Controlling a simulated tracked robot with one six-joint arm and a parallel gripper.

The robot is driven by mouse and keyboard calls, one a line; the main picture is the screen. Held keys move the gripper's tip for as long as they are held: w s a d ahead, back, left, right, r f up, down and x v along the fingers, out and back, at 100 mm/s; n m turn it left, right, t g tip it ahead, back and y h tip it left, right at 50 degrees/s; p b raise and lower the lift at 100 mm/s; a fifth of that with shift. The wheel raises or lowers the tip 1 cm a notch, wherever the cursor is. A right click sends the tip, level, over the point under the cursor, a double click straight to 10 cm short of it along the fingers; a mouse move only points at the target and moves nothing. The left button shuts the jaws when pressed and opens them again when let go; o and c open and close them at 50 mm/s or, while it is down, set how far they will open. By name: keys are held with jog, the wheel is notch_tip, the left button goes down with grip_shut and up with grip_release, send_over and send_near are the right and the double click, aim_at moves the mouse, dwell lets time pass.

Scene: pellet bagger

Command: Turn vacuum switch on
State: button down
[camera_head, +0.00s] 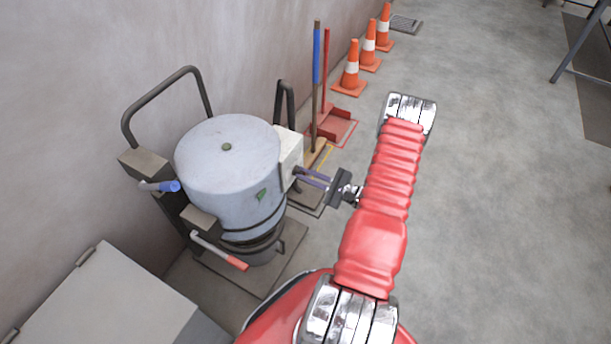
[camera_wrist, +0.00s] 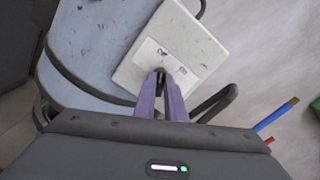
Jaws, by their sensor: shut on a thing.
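The industrial vacuum (camera_head: 228,165) is a light grey-blue drum standing by the wall. A pale switch box (camera_head: 290,148) is mounted on its right side. The switch box fills the upper middle of the wrist view (camera_wrist: 183,42), with a white label (camera_wrist: 185,57) on its face. A small dark switch knob (camera_wrist: 158,73) shows between the fingertips at the label's lower edge. My gripper (camera_head: 298,176) reaches the box from the right, and its purple fingers (camera_wrist: 160,85) are shut on the knob. The fingers hide part of the knob, and its exact angle is hard to tell.
A blue-handled lever (camera_head: 165,186) and a red-handled lever (camera_head: 225,254) stick out from the vacuum. A broom and a red dustpan (camera_head: 330,128) stand against the wall behind. Several orange cones (camera_head: 351,70) line the wall. A grey cabinet (camera_head: 110,310) is at lower left.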

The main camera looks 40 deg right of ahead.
jog(key=shift+a, duration=0.15)
jog(key=shift+m, duration=0.3)
jog(key=shift+f, duration=0.1)
jog(key=m, duration=0.5)
jog(key=shift+d+m, duration=0.2)
jog(key=shift+m, duration=0.2)
jog(key=m, duration=0.5)
jog(key=shift+d+m, duration=0.15)
jog(key=shift+m, duration=0.15)
jog(key=shift+f, duration=0.1)
jog(key=c, duration=1.8)
grip_release()
jog(key=shift+w+d, duration=0.1)
